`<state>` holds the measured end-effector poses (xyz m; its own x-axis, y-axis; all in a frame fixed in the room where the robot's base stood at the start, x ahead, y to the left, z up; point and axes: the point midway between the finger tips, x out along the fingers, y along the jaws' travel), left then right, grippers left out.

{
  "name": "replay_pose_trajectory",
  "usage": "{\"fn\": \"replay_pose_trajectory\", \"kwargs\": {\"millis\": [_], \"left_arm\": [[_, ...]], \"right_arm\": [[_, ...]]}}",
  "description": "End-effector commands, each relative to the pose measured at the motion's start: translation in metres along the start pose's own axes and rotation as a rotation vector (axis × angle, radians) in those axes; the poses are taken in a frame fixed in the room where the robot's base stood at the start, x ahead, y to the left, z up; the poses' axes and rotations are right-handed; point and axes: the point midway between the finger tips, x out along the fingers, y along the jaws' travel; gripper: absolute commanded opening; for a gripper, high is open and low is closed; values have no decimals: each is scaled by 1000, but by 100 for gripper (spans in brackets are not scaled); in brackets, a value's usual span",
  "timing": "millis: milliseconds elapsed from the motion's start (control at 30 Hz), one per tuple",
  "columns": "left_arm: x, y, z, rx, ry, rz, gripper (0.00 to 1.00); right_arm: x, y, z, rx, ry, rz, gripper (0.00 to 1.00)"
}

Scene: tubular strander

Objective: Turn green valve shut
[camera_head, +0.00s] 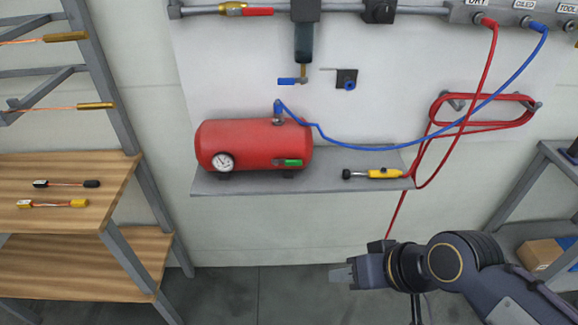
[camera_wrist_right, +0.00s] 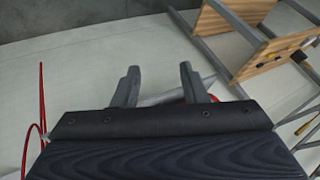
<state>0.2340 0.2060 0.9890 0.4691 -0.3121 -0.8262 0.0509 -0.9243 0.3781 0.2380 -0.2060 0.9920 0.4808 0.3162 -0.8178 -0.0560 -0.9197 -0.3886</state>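The green valve (camera_head: 293,162) is a small green handle on the lower right front of a red air tank (camera_head: 250,138). The tank lies on a grey wall shelf (camera_head: 240,184). My right gripper (camera_head: 341,272) is below the shelf and to the right of the tank, apart from the valve. In the right wrist view its two fingers (camera_wrist_right: 158,75) stand apart with nothing held between them. The valve cannot be made out in the right wrist view. My left gripper is in neither view.
A yellow tool (camera_head: 384,173) lies on the shelf's right part. A blue hose (camera_head: 400,147) runs from the tank, and a red hose (camera_head: 440,148) hangs at the right. A wooden rack (camera_head: 85,185) stands left. The space in front of the tank looks clear.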

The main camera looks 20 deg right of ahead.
Motion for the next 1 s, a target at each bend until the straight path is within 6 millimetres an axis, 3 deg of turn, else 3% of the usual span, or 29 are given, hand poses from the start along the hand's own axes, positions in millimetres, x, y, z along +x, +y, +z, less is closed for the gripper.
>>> {"fn": "replay_pose_trajectory", "kwargs": {"millis": [167,300,500,700,833,1000], "left_arm": [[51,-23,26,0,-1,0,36],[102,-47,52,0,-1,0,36],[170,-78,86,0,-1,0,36],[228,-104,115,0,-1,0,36],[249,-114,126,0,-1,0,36],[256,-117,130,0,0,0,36]], "right_arm": [[42,3,-26,100,132,-81,39],[77,0,-69,255,304,-202,39],[112,1,-129,513,525,-398,39],[137,12,-176,777,699,-587,39],[145,19,-195,901,767,-669,39],[145,22,-208,973,806,-716,39]]}}
